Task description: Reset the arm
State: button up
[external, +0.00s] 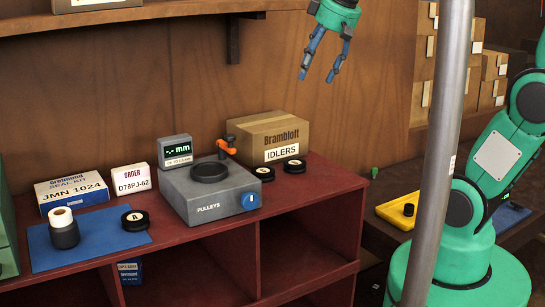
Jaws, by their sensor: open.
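My gripper (323,60) is at the top of the external view, pointing down with its blue fingers apart. It is open and empty, high above and behind the right end of the red bench, touching nothing. My green arm (500,150) rises from its base at the right; its middle part runs out of the picture at the top. A grey pole stands in front of part of the arm and base.
A grey pole (440,150) stands right. A wall shelf (130,15) is upper left.

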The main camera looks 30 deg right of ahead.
jog(key=s+d+f+m+h+b, duration=0.1)
jog(key=s+d+f+m, duration=0.3)
jog(key=s+d+f, duration=0.6)
jog(key=shift+s+d+t+b, duration=0.45)
jog(key=shift+s+b, duration=0.2)
jog(key=shift+s, duration=0.35)
